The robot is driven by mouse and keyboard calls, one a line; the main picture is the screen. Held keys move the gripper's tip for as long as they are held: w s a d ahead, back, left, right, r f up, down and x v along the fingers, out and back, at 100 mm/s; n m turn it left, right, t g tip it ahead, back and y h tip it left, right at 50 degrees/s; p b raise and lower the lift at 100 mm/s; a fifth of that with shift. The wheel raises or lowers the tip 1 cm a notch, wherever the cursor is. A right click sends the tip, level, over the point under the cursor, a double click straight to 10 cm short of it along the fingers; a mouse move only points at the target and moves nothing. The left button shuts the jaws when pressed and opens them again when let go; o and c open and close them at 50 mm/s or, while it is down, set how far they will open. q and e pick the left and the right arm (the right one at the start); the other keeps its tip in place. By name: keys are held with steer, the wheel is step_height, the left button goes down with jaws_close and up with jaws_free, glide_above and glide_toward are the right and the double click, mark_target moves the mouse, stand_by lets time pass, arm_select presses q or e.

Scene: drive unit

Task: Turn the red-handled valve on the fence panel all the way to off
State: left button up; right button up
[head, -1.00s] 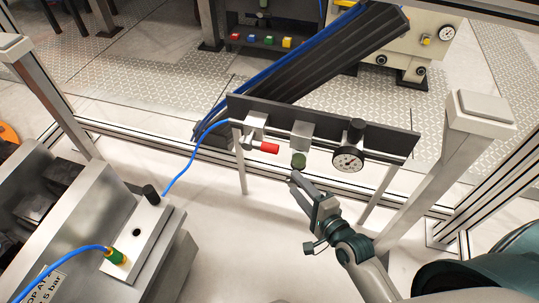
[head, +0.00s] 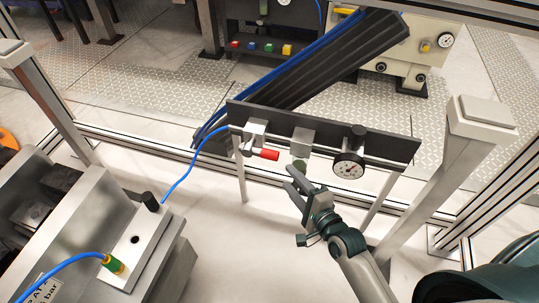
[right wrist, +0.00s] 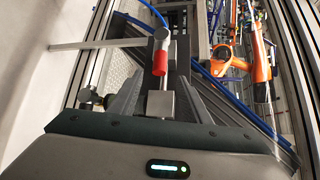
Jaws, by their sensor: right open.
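The valve (head: 255,131) sits at the left end of the dark fence panel (head: 390,147). Its red handle (head: 265,154) sticks out to the right in the head view. My right gripper (head: 291,177) is just below and right of the handle's tip, apart from it, open and empty. In the right wrist view the red handle (right wrist: 160,52) shows ahead, between and beyond the two spread fingers of my right gripper (right wrist: 161,82). My left gripper is in neither view.
A filter block with a green bowl (head: 300,163) and a round gauge (head: 349,167) hang right of the valve, close to my right gripper. A fence post (head: 440,180) stands at right.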

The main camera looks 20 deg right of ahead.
mark_target(272, 159)
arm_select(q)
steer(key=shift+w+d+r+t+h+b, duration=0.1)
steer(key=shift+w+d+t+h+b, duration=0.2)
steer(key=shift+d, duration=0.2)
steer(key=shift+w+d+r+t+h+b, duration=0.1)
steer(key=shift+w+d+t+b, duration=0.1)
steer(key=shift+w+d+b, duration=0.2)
arm_select(e)
steer(key=x, duration=1.3)
steer(key=shift+w, duration=0.3)
steer(key=shift+c, duration=0.5)
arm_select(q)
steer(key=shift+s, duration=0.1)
arm_select(e)
jaws_close()
